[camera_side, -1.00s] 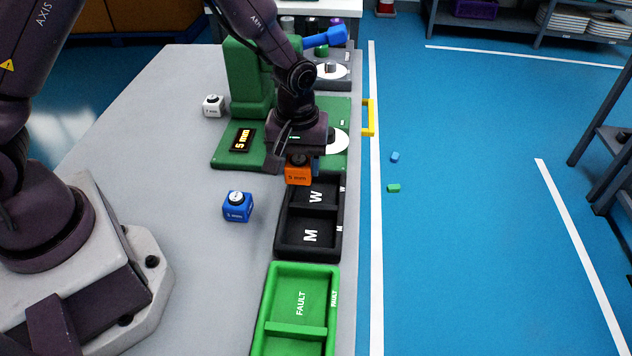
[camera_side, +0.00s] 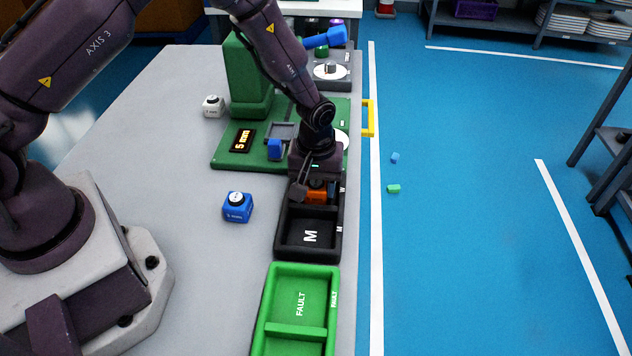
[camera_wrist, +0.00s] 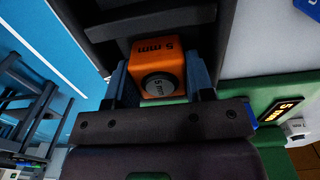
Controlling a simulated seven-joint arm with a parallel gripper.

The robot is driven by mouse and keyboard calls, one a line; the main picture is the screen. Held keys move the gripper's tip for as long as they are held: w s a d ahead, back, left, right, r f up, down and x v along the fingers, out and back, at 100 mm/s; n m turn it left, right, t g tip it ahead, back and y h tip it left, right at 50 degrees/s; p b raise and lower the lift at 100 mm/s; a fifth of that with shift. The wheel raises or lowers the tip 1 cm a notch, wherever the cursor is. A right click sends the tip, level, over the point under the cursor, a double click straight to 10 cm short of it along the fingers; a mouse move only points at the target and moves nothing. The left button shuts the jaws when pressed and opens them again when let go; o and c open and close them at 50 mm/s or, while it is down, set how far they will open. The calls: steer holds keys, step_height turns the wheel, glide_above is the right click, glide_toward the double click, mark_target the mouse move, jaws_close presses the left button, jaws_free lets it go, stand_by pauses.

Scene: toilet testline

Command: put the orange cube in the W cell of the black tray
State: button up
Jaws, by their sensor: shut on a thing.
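The orange cube (camera_side: 316,196) is between the fingers of my gripper (camera_side: 316,190), which is shut on it. It is at the W cell of the black tray (camera_side: 308,252), the cell nearer the green fixture; the W letter is hidden behind my gripper and the cube. I cannot tell whether the cube touches the cell floor. In the wrist view the orange cube (camera_wrist: 158,62) shows "5 mm" and a grey round knob, with a blue finger of my gripper (camera_wrist: 158,82) on each side. The M cell is empty.
A green FAULT tray (camera_side: 296,332) stands in front of the black tray. A blue cube (camera_side: 237,206) lies left of it and a white cube (camera_side: 213,105) farther back. The green test fixture (camera_side: 225,153) is behind. The grey table is clear at left.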

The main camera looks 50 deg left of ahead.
steer(key=o, duration=0.8)
steer(key=shift+c, duration=0.2)
step_height(320, 180, up, 13)
step_height(320, 180, up, 8)
steer(key=m+t, duration=0.1)
steer(key=m, duration=0.1)
glide_above(315, 182)
steer(key=s+a, duration=0.1)
steer(key=s, duration=0.2)
steer(key=s+a+r+m+t, duration=0.2)
steer(key=s+r, duration=0.4)
steer(key=s, duration=0.3)
steer(key=s+a+r+m+t, duration=0.2)
steer(key=s+r+m, duration=0.3)
steer(key=s, duration=0.4)
steer(key=shift+s+a+r+t, duration=0.25)
steer(key=shift+a+r+t, duration=0.05)
steer(key=shift+r, duration=0.3)
